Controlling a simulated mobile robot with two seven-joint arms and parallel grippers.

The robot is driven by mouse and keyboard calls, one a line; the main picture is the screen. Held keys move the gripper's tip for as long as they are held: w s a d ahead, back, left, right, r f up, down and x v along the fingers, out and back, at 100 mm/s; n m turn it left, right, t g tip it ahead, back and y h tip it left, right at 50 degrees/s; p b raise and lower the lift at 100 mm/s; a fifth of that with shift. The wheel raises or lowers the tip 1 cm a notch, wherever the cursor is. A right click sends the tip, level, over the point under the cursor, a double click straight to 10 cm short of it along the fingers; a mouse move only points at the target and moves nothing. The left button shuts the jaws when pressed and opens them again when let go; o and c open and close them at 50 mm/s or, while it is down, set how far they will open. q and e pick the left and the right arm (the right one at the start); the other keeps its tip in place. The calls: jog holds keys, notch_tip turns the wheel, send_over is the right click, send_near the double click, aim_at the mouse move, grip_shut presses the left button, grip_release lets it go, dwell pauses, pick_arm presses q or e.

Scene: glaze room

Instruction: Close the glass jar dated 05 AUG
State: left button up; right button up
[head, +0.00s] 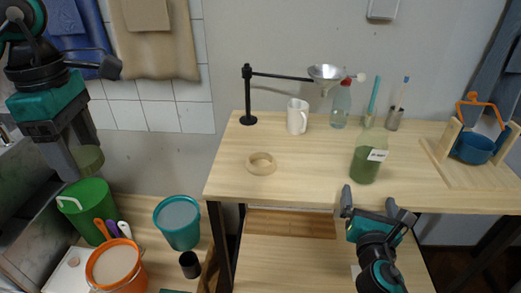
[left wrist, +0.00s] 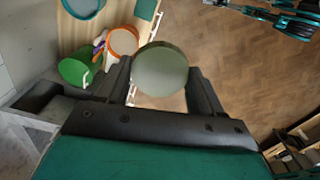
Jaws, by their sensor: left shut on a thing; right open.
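A glass jar (head: 365,165) holding green glaze stands upright at the front of the wooden table. It has clear glass above the glaze and a white label with dark writing too small to read. No lid shows on its top. My left gripper (head: 82,162) is shut on a round olive-green lid (head: 90,158), far left of the table and above the buckets. The lid also shows between the fingers in the left wrist view (left wrist: 160,70). My right gripper (head: 369,197) is open and empty, at the table's front edge just below the jar.
On the table (head: 310,180) are a wooden ring (head: 261,164), a white mug (head: 297,117), a funnel stand (head: 248,100), a spray bottle (head: 341,106), brush holders and a blue pot (head: 474,149) in a wooden frame. Green, orange and teal buckets (head: 178,222) stand at lower left.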

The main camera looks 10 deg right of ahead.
aim_at(369, 171)
pick_arm(q)
jog(key=shift+r+n, duration=0.55)
jog(key=shift+n, duration=0.05)
pick_arm(e)
jog(key=shift+w+d+r+n, duration=0.15)
jog(key=shift+d+r+n, duration=0.05)
jog(key=shift+r+n, duration=0.25)
jog(key=shift+w+d+r+n, duration=0.1)
jog(key=shift+d+r+n, duration=0.05)
jog(key=shift+r+n, duration=0.3)
pick_arm(q)
jog(key=shift+r, duration=0.1)
pick_arm(e)
jog(key=x, duration=0.6)
jog(key=shift+w+d, duration=0.15)
jog(key=shift+w, duration=0.2)
pick_arm(q)
jog(key=shift+a+f, duration=0.1)
jog(key=shift+f, duration=0.15)
pick_arm(e)
jog(key=x, duration=0.4)
jog(key=shift+w, duration=0.65)
jog(key=shift+c, duration=0.2)
